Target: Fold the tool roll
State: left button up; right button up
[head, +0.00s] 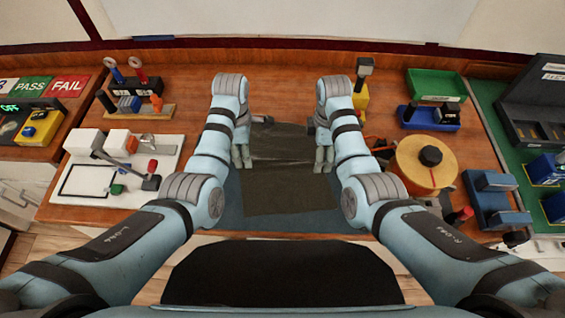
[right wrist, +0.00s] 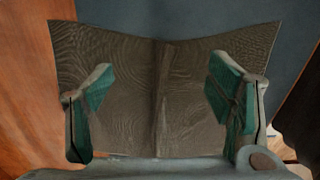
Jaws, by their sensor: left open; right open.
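The tool roll (head: 290,180) is a dark grey-brown cloth that lies spread on a blue-grey mat (head: 230,212) in the middle of the bench. My left gripper (head: 242,158) is open at the cloth's left edge. My right gripper (head: 323,160) is at its right edge. In the right wrist view the cloth (right wrist: 150,100) fills the space between and beyond the two green-padded fingers of the open right gripper (right wrist: 160,105). A crease runs down the cloth's middle there. Nothing is held in either gripper. I cannot tell whether the fingers touch the cloth.
At left stand a white board (head: 115,178) with a clamp and a wooden tool rack (head: 140,108). At right are a round yellow-tan reel (head: 420,168), blue blocks (head: 495,200) and a green bin (head: 436,84). The bench between the arms is otherwise clear.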

notch_tip(320, 180, up, 6)
jog(key=shift+f+p, duration=0.2)
jog(key=shift+p, duration=0.3)
jog(key=shift+f, duration=0.15)
